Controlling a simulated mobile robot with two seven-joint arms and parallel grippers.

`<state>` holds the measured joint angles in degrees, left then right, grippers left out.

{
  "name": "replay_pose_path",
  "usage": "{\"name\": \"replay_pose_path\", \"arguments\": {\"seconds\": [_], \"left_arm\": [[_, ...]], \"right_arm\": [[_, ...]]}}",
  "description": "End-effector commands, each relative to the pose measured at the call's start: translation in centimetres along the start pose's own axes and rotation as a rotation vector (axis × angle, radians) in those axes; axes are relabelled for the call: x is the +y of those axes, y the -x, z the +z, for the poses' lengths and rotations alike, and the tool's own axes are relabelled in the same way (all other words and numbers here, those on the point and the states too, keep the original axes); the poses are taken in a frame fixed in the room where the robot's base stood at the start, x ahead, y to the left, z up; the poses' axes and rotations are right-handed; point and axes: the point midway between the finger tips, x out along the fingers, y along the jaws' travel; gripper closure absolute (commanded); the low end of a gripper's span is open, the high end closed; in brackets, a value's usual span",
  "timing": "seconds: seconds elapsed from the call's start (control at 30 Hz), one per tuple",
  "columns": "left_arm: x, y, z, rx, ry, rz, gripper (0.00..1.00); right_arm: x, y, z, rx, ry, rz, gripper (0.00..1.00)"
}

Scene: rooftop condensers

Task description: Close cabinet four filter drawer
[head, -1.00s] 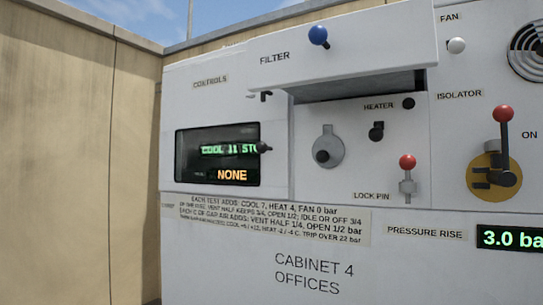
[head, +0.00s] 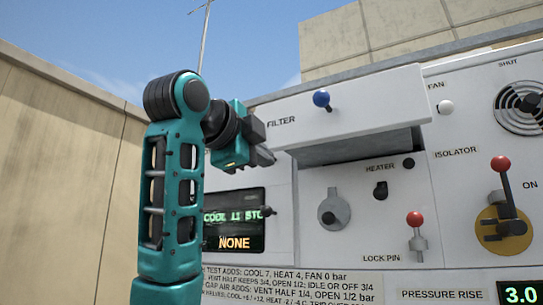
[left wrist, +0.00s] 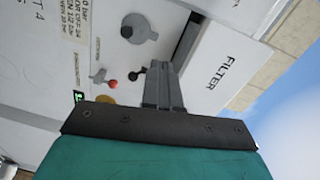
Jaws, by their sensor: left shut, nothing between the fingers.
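The filter drawer (head: 372,107) of cabinet 4 is a white box with a blue knob (head: 321,98) on its front. It sticks out from the cabinet face, with its shaded underside showing, so it stands open. In the left wrist view the drawer (left wrist: 222,68) shows its FILTER label on the right, beyond the fingers. My left gripper (head: 268,157) is shut and empty, left of the drawer and just below the FILTER label. Its closed fingers (left wrist: 163,72) also show in the left wrist view. I see no clear contact with the drawer. My right gripper is out of view.
Below the drawer are a grey rotary latch (head: 334,212), a heater switch (head: 381,190) and a red-topped lock pin (head: 415,220). The isolator lever (head: 504,190) is at right. My left arm partly covers the controls display (head: 234,222). A beige wall stands at left.

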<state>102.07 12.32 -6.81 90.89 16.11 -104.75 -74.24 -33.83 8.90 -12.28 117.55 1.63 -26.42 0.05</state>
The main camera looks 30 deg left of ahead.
Motion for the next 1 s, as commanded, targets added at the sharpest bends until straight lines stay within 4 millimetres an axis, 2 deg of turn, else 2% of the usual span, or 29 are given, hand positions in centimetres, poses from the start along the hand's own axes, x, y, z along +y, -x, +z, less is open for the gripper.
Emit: {"name": "replay_pose_path", "arguments": {"seconds": [0.03, 0.13, 0.2, 0.33, 0.47, 0.63, 0.77, 0.97, 1.0], "left_arm": [[-1.5, 2.6, -0.1, 0.002, -0.032, -0.023, 1.00], [-3.5, 6.2, -0.3, 0.004, -0.087, -0.044, 1.00], [-4.3, 8.0, -0.3, 0.005, -0.114, -0.053, 1.00], [-5.1, 9.7, -0.4, 0.005, -0.142, -0.060, 1.00], [-5.5, 9.7, -0.6, 0.009, -0.151, -0.062, 1.00], [-5.9, 8.5, -0.8, 0.012, -0.151, -0.062, 1.00], [-5.9, 7.4, -0.7, 0.009, -0.144, -0.059, 1.00], [-6.0, 4.8, -0.7, 0.009, -0.143, -0.058, 1.00], [-5.7, 3.9, -0.6, 0.008, -0.144, -0.055, 1.00]], "right_arm": [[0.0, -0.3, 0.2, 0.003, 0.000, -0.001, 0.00], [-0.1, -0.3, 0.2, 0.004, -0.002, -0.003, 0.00], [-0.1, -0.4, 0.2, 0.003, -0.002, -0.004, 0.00], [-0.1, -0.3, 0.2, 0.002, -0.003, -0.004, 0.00], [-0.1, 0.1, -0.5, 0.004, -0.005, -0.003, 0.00], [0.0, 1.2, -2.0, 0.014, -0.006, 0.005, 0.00], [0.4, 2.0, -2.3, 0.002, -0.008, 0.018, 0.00], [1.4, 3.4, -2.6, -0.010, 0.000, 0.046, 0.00], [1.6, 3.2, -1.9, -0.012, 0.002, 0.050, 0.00]]}}
